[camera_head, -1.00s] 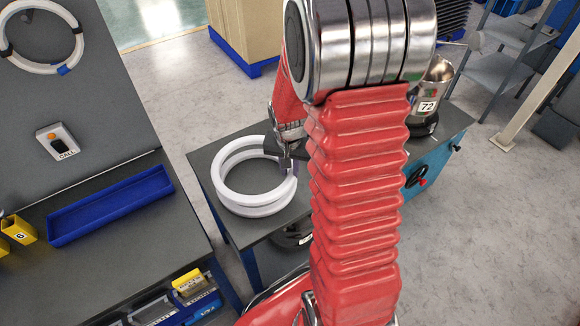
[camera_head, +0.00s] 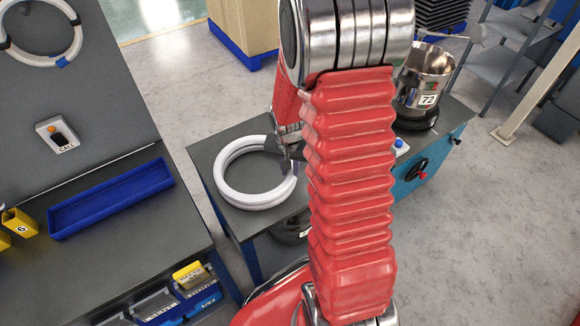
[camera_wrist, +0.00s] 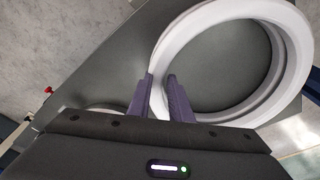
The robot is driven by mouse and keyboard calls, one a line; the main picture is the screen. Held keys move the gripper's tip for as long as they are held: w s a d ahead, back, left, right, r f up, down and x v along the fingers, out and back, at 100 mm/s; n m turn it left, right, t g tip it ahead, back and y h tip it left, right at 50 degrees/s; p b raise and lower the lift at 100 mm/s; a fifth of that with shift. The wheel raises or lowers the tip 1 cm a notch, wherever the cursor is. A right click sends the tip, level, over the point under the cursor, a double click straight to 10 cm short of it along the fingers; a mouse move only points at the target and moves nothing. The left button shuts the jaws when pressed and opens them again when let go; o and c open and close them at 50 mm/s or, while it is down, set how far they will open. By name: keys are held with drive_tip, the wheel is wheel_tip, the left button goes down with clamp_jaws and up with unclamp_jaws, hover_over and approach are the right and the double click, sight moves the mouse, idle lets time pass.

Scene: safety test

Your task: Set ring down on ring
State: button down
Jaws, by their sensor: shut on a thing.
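A white ring (camera_head: 222,172) is held by my gripper (camera_head: 289,165) at its right side, above a second white ring (camera_head: 250,153) on the dark table. In the wrist view the held ring (camera_wrist: 170,50) passes between the two purple fingers (camera_wrist: 159,95), which are shut on it. The two rings nearly overlap, with a small offset. I cannot tell whether they touch. The held ring covers much of the lower one, and my red arm hides part of the gripper in the head view.
The dark table (camera_head: 205,152) also bears a metal pot marked 72 (camera_head: 424,80) behind my arm. At left, a workbench carries a blue tray (camera_head: 112,198) and yellow bins (camera_head: 18,222). Another ring (camera_head: 42,55) is on the grey panel.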

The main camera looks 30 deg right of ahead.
drive_tip(key=shift+f, duration=0.2)
idle(0.5)
drive_tip(key=c, duration=1.5)
unclamp_jaws()
drive_tip(key=shift+c, duration=0.2)
wheel_tip(320, 180, up, 14)
drive_tip(key=s+a, duration=0.1)
drive_tip(key=shift+s+a+f, duration=0.2)
drive_tip(key=shift+s, duration=0.05)
wheel_tip(320, 180, up, 7)
idle(0.3)
idle(0.9)
